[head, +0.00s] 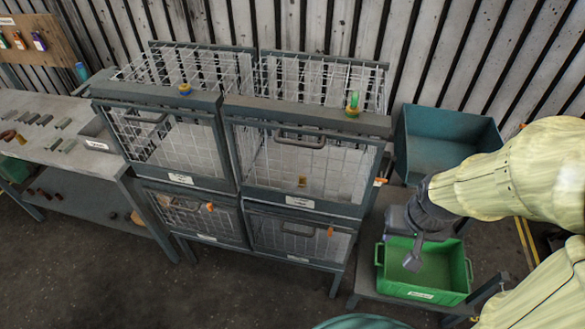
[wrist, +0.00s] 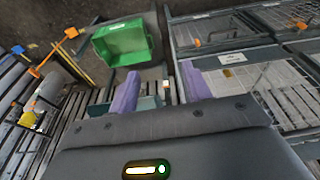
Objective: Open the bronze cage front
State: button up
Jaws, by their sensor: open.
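A two-by-two stack of wire cages with teal-grey frames stands in the middle of the head view. The fronts are the upper left (head: 165,140), upper right (head: 305,165), lower left (head: 195,215) and lower right (head: 300,238). Each has a bar handle and a white label too small to read, so I cannot tell which is the bronze one. A small brownish-yellow object (head: 302,181) shows at the upper right cage. All fronts look shut. My gripper (head: 412,258) is right of the cages, above the green crate. In the wrist view its purple fingers (wrist: 160,90) are apart and empty.
The green crate (head: 462,268) stands low at the right and also shows in the wrist view (wrist: 121,42). A teal bin (head: 445,150) stands behind my arm. A workbench (head: 75,160) with small parts is at the left. Bare floor lies in front of the cages.

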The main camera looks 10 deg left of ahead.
jog(key=shift+a, duration=0.1)
jog(key=shift+c, duration=1.1)
jog(key=w+a+n+t+h, duration=0.1)
jog(key=w+a+n+h, duration=0.15)
jog(key=a, duration=0.25)
jog(key=w+a+f+n+h+b, duration=0.1)
jog(key=a+n+h, duration=0.1)
jog(key=a+n, duration=0.25)
jog(key=w+a+n+t+h, duration=0.1)
jog(key=w+a+n+h, duration=0.15)
jog(key=a, duration=0.35)
jog(key=s+a+r+n+t, duration=0.1)
jog(key=a+r+n+t, duration=0.1)
jog(key=a+t, duration=0.3)
jog(key=a+r+n+t, duration=0.2)
jog(key=a+r+t, duration=0.3)
jog(key=a, duration=0.8)
jog(key=shift+s, duration=0.4)
jog(key=shift+n, duration=0.25)
